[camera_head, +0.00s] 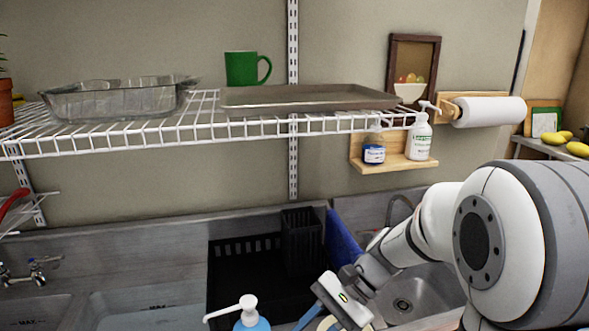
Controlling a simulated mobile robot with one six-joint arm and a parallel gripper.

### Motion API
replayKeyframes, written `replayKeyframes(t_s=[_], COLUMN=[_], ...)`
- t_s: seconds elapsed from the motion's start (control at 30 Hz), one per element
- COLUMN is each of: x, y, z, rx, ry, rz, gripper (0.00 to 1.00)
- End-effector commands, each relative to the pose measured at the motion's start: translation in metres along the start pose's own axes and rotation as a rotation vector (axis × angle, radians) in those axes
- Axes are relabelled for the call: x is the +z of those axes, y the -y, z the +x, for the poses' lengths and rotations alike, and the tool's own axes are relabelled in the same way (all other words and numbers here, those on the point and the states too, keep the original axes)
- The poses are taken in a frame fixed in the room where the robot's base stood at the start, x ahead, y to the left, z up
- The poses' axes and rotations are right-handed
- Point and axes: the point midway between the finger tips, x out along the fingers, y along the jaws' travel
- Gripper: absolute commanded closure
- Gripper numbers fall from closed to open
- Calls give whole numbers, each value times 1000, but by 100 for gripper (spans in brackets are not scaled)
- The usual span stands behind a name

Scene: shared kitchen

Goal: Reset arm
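My arm reaches in from the right edge, over the right part of the metal sink. Its end, my gripper (342,301), is low in the picture, right of a soap pump bottle (250,318). The fingers are small and partly cut off by the bottom edge, so I cannot tell whether they are open or shut. A pale round rim (327,324) shows just below the gripper; I cannot tell whether it is touched or held.
A white wire shelf (150,133) carries a glass dish (120,98), a green mug (246,69) and a baking tray (300,98). Soap bottles (420,138) stand on a small wooden wall shelf (398,163). A black rack (302,243) and blue panel (343,240) stand near the sink basins (400,303).

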Motion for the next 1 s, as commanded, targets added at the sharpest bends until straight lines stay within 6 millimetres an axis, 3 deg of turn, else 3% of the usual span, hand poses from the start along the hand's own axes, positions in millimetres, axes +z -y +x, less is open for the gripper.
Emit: replayKeyframes(t_s=[0.2, 0.43, 0.67, 1.0], x=[12, 14, 18, 18], y=[-53, -93, -108, -109], z=[-21, -58, -83, -86], rx=[189, 392, 517, 536], ry=[-367, -724, -915, -939], rz=[-296, -592, -754, -775], gripper=[72, 72, 72, 72])
